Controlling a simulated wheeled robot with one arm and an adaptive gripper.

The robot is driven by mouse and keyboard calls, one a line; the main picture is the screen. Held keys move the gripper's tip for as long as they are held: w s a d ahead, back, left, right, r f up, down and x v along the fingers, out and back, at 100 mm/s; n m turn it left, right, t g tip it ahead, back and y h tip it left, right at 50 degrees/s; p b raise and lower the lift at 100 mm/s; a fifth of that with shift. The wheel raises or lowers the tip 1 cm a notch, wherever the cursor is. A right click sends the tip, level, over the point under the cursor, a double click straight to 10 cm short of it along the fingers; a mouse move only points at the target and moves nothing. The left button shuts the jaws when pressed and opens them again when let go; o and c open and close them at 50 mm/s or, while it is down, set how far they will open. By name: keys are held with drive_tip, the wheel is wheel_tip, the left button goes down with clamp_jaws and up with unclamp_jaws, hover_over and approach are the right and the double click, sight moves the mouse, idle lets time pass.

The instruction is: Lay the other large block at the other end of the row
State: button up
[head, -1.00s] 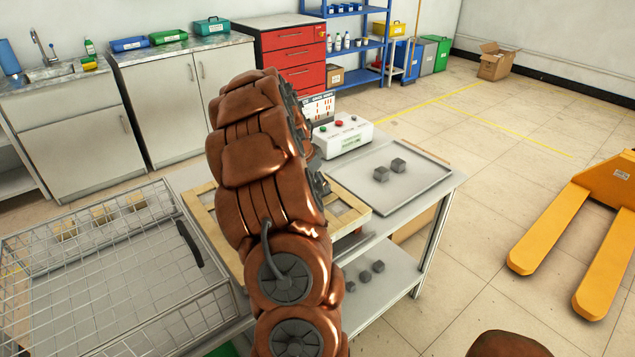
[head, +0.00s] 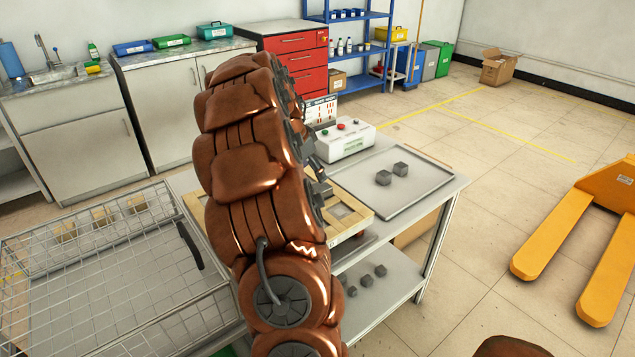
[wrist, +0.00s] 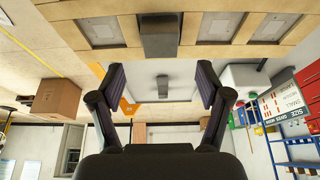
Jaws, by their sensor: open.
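Two dark grey blocks sit on the grey tray (head: 425,185): one nearer (head: 383,178) and one just behind it (head: 400,169). In the wrist view, which looks upside down, a wooden frame (wrist: 215,27) with pale square recesses crosses the top. A smaller-looking block (wrist: 163,87) shows farther off on a pale surface.
A white control box (head: 345,140) with buttons stands behind the tray. A wire basket (head: 95,270) is at the left. Several grey blocks (head: 366,282) lie on the lower shelf. A yellow pallet truck (head: 550,235) stands on the floor at right.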

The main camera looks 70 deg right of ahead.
drive_tip(key=shift+b+v, duration=0.3)
drive_tip(key=shift+v, duration=2.3)
drive_tip(key=w+a+r+n+y+p, duration=0.15)
drive_tip(key=a+n, duration=0.25)
drive_tip(key=a, duration=0.6)
drive_tip(key=w+a+n+t, duration=0.1)
drive_tip(key=w+a+n, duration=0.15)
drive_tip(key=a, duration=0.65)
drive_tip(key=w+a+n+y+p, duration=0.15)
drive_tip(key=a+n, duration=0.25)
drive_tip(key=a, duration=0.6)
drive_tip(key=s+a+f+n, duration=0.1)
drive_tip(key=s+a+n, duration=0.3)
drive_tip(key=a, duration=0.3)
drive_tip(key=s+a+f+n+p, duration=0.1)
drive_tip(key=s+a+n, duration=0.4)
drive_tip(key=a, duration=0.3)
drive_tip(key=s+a+f+n+y, duration=0.1)
drive_tip(key=s+a+n, duration=0.3)
drive_tip(key=a, duration=0.4)
drive_tip(key=shift+s+f+g, duration=0.25)
drive_tip(key=shift+s+g, duration=0.05)
drive_tip(key=shift+s, duration=0.2)
drive_tip(key=shift+n, duration=0.25)
drive_tip(key=shift+c, duration=0.2)
